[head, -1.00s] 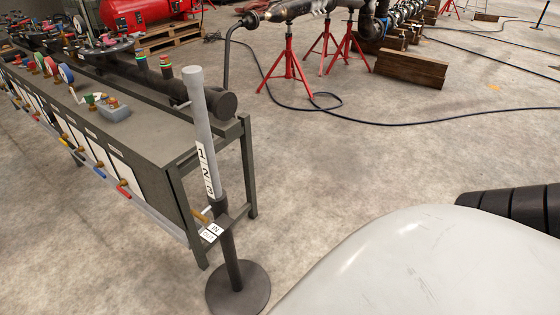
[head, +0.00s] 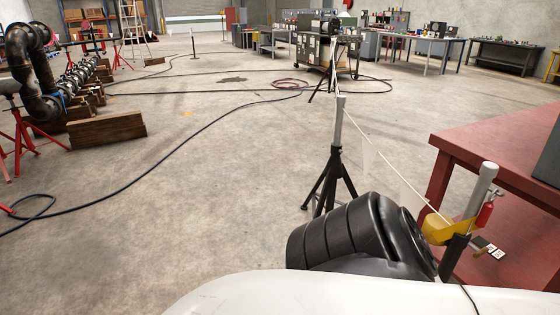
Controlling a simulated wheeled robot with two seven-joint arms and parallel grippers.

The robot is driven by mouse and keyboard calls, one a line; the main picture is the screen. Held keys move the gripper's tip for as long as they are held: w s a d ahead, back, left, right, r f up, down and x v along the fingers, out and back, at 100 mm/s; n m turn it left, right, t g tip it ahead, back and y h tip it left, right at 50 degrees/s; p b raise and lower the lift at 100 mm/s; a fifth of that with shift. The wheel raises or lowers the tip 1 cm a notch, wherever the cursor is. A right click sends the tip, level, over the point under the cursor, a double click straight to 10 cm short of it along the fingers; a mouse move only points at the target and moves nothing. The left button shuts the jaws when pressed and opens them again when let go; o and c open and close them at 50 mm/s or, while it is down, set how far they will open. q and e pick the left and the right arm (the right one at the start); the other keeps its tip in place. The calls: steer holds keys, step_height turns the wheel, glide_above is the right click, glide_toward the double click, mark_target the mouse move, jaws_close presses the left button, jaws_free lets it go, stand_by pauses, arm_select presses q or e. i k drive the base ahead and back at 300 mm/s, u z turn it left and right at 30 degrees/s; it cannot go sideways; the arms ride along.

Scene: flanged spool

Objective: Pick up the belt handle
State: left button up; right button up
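No part that I can tell for certain as the belt handle shows. At the right of the head view, a grey post (head: 481,190) carries a yellow piece (head: 440,231) and a small red piece (head: 484,214). A thin white line (head: 384,160) runs from the yellow piece back to a black tripod stand (head: 331,182). A small brown piece with white tags (head: 495,253) sits low beside the post. Neither of my grippers is in view. My white body and what looks like my black ribbed arm fill the bottom and hide the post's foot.
A red table (head: 480,150) stands at the right, close behind the post. A dark cable (head: 150,166) crosses the floor. A wooden block (head: 106,130) and pipes on red stands (head: 20,135) are at the left.

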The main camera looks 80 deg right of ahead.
mark_target(488, 209)
steer(key=z, duration=5.6)
steer(key=i, duration=2.25)
steer(key=u, duration=3.75)
